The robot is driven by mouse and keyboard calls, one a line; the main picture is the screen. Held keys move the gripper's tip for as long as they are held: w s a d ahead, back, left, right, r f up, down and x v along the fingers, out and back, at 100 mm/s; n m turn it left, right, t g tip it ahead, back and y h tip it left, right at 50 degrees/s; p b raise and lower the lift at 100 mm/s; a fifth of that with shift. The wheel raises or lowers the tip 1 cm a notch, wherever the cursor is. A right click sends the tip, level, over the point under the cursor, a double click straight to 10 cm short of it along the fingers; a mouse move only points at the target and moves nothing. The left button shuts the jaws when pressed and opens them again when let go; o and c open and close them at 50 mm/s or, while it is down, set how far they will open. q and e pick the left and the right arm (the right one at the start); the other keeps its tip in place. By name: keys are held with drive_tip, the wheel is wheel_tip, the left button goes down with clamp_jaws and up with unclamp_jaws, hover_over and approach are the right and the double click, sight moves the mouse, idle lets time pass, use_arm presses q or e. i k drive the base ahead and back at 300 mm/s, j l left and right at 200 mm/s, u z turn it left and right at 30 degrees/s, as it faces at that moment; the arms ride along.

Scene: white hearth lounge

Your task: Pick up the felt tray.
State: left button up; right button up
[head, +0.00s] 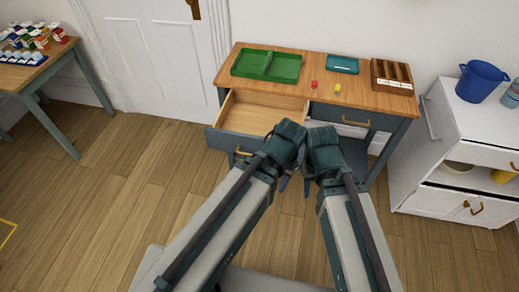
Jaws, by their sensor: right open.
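Two trays that could be the felt tray lie on the wooden desk top (310,96). One is a larger green tray (267,66) with a divider, at the back left. The other is a small flat teal tray (342,64) at the back middle. I cannot tell which is felt. My left gripper (284,183) and right gripper (307,187) hang close together in front of the desk, apart from both trays. They are small and partly hidden by my arms. The right one is open; the left one's jaws are unclear.
The desk's left drawer (257,110) is pulled open and looks empty. A red block (314,85), a yellow block (337,88) and a slotted wooden box (391,75) share the desk. A white cabinet (450,125) with a blue bucket (481,81) stands right.

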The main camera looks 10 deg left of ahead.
sight(270, 66)
drive_tip(key=i+u, duration=0.25)
drive_tip(key=i, duration=0.2)
drive_tip(key=i+l+u, duration=0.25)
drive_tip(key=i, duration=0.2)
drive_tip(key=i+l+u, duration=0.2)
drive_tip(key=i, duration=0.2)
